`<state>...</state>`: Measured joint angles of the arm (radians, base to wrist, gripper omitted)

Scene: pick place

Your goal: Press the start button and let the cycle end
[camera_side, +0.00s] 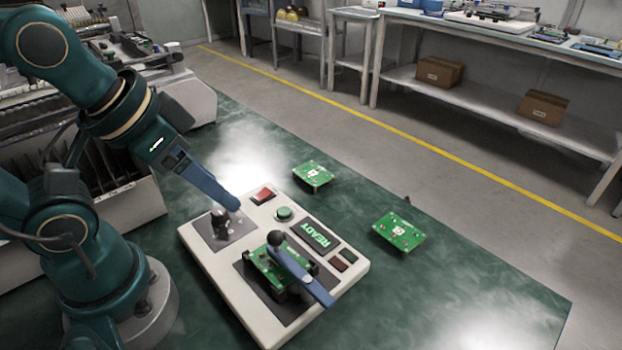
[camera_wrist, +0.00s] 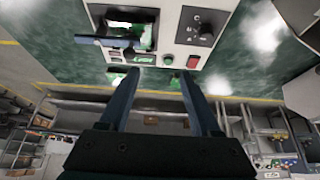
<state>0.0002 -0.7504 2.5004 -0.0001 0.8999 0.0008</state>
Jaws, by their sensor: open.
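The cream test station (camera_side: 215,268) lies on the green table. A green circuit board (camera_side: 262,274) sits in the fixture under a blue lever (camera_side: 305,277) with a black knob. My gripper (camera_side: 236,206) is above the station's left-back part, apart from the green button. In the wrist view my gripper (camera_wrist: 158,76) is open, with nothing between its fingers.
Two loose green boards, one behind the station (camera_side: 313,174) and one to its right (camera_side: 399,231), lie on the table. A black dial (camera_side: 220,222) stands up from the panel near my gripper. The table's front right is clear.

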